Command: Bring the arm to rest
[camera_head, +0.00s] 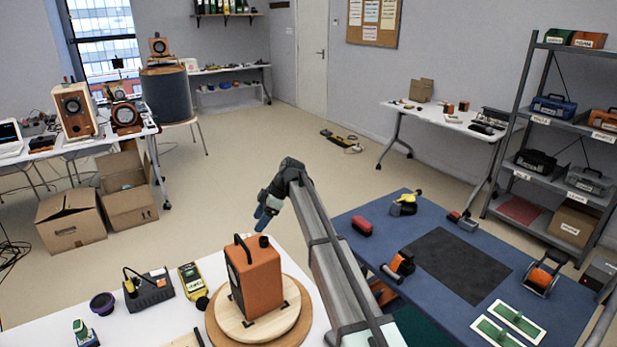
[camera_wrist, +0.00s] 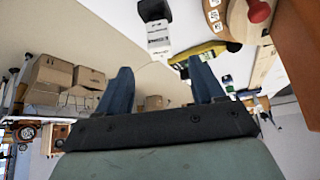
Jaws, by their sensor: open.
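My gripper (camera_head: 265,216) is in the head view above the far edge of the white table, just behind the orange speaker. My arm reaches up to it from the bottom of the picture. In the wrist view my gripper (camera_wrist: 160,88) shows two blue fingers set wide apart with nothing between them. The orange speaker (camera_head: 258,279) with a black handle stands upright on a round wooden turntable (camera_head: 305,312). In the head view my gripper looks close to the speaker's top. I cannot tell the exact gap, but they appear apart.
A yellow meter (camera_head: 190,279), a soldering station (camera_head: 149,289) and a purple round part (camera_head: 103,303) lie left of the turntable. A blue bench (camera_head: 360,272) with tools stands right. Cardboard boxes (camera_head: 70,219) stand on the floor at left.

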